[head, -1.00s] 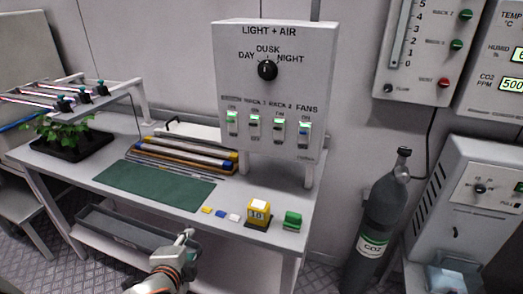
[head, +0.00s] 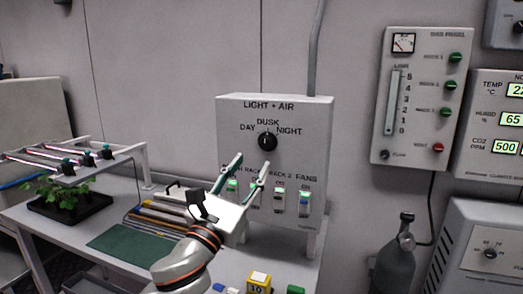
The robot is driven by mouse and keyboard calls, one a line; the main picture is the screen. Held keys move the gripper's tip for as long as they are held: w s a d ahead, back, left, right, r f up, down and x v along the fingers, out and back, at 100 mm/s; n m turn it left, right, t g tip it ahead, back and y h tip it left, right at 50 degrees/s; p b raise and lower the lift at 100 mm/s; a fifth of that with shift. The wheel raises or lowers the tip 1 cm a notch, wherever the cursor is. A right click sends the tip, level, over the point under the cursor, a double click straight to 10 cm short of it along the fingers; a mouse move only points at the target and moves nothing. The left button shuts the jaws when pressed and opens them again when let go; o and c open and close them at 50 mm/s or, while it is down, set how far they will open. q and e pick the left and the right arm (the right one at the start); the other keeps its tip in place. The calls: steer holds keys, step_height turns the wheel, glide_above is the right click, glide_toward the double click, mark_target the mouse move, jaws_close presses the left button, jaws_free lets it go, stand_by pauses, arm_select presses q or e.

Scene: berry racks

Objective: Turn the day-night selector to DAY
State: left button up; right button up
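The day-night selector (head: 267,142) is a round black knob on the upper part of the light and air box (head: 228,112). DAY is printed to its left, DUSK above it and NIGHT to its right. Its small pale mark appears to point up at DUSK. My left gripper (head: 252,161) is in front of the box, just below the knob, with its two fingers spread apart and nothing between them. The fingers point up and look clear of the knob; the exact depth gap cannot be told. My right gripper is not in view.
Several rocker switches, including the fans switch (head: 304,203), sit below the knob, partly behind my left gripper. A yellow block (head: 258,283) stands on the bench. A plant tray (head: 70,207) is at left. A gas panel (head: 377,110) hangs at right above a gas cylinder (head: 395,270).

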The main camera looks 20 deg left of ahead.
mark_target(264, 145)
arm_select(q)
steer(key=x, duration=0.7)
steer(key=shift+w, duration=0.2)
jaws_close()
